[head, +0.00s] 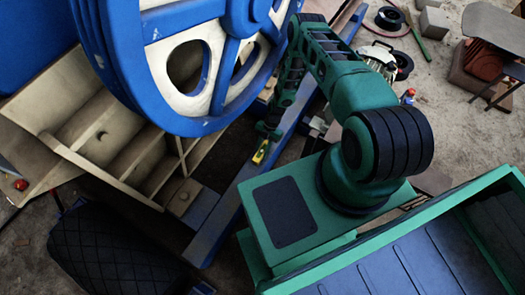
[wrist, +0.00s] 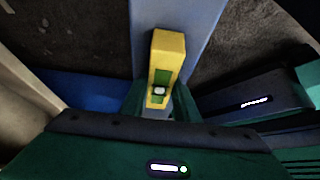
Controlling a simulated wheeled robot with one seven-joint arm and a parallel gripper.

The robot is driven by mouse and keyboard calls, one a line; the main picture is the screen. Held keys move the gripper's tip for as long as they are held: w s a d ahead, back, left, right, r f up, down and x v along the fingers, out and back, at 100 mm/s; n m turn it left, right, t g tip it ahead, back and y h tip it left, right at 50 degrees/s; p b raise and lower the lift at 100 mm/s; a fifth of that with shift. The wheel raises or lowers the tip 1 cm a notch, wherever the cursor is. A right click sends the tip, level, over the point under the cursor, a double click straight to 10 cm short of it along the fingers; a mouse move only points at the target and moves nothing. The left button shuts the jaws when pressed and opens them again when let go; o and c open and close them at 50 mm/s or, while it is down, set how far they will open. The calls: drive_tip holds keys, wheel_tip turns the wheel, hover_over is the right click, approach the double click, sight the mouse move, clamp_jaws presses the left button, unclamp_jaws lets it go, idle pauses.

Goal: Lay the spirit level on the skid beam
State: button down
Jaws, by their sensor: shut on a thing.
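The spirit level (wrist: 167,52) is a short yellow bar with a green vial section. My gripper (wrist: 158,108) is shut on it, with one dark green finger on each side in the wrist view. In the head view the spirit level (head: 261,152) shows small, below my gripper (head: 268,131) and over the skid beam. The skid beam (head: 222,222) is a long blue-grey beam running diagonally beside the crusher. In the wrist view the beam (wrist: 200,18) lies under the level. I cannot tell whether the level touches the beam.
The crusher's large blue and white flywheel (head: 160,60) stands close to the left of my arm. Its cream ribbed frame (head: 100,130) is below it. A dark textured pad (head: 110,250) lies at lower left. Hose coils and blocks lie on the ground at upper right.

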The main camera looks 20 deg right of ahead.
drive_tip(key=c, duration=1.4)
unclamp_jaws()
drive_tip(key=shift+o, duration=0.2)
drive_tip(key=v, duration=1.2)
